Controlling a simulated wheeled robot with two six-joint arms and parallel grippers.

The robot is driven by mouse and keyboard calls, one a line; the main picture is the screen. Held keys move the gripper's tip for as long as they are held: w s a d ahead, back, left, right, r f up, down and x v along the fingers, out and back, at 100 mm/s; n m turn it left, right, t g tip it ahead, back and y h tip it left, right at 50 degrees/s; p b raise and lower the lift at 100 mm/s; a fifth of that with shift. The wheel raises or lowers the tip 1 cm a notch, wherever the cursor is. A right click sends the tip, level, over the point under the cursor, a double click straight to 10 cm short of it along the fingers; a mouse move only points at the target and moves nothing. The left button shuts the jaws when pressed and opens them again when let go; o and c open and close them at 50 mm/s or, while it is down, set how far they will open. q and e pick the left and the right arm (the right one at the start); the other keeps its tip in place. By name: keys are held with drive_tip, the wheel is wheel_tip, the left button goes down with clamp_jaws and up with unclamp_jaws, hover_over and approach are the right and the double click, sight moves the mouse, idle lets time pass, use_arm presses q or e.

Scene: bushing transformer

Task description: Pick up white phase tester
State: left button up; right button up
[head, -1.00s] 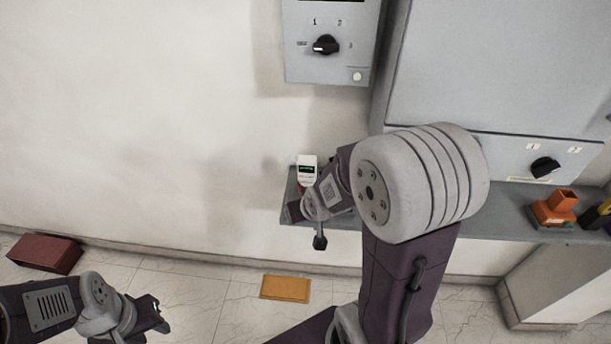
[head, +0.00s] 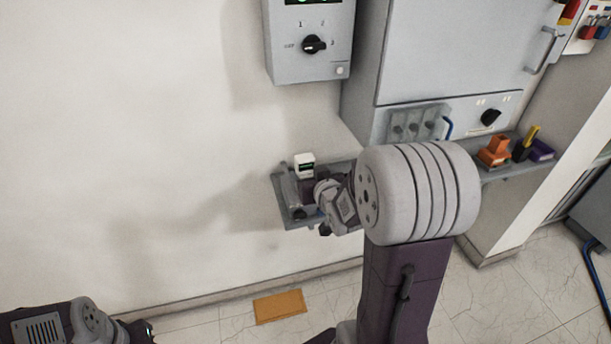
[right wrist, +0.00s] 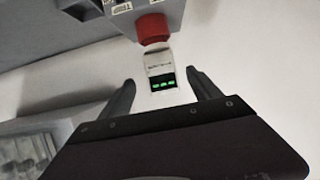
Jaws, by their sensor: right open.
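The white phase tester (head: 304,165) with a small green display stands upright at the left end of the grey shelf (head: 290,220). It also shows in the right wrist view (right wrist: 160,70), between the two dark fingers and beyond or level with their tips. My right gripper (right wrist: 160,90) is open around that space; I cannot tell whether a finger touches the tester. In the head view my right gripper (head: 305,192) is just below the tester's white top, and its lower part is hidden. My left gripper (head: 142,330) is low at the left, partly cut off, far from the shelf.
A grey control box (head: 310,45) with a black knob hangs above the shelf. A large grey cabinet (head: 450,60) stands right of it. An orange item (head: 495,152) sits on the shelf's right part. A red button (right wrist: 152,28) shows above the tester in the right wrist view.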

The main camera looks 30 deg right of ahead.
sight(306, 170)
drive_tip(key=x, duration=0.3)
drive_tip(key=shift+w+a, duration=0.1)
drive_tip(key=shift+w, duration=0.1)
drive_tip(key=shift+w+f, duration=0.2)
drive_tip(key=shift+w, duration=0.05)
drive_tip(key=p+x, duration=0.1)
drive_tip(key=x, duration=0.4)
drive_tip(key=shift+w, duration=0.2)
drive_tip(key=shift+s+r, duration=0.1)
drive_tip(key=shift+s, duration=0.05)
drive_tip(key=shift+c, duration=1.2)
drive_tip(key=c, duration=0.5)
clamp_jaws()
wheel_tip(306, 170, up, 18)
drive_tip(key=p, duration=0.4)
drive_tip(key=shift+p, duration=0.3)
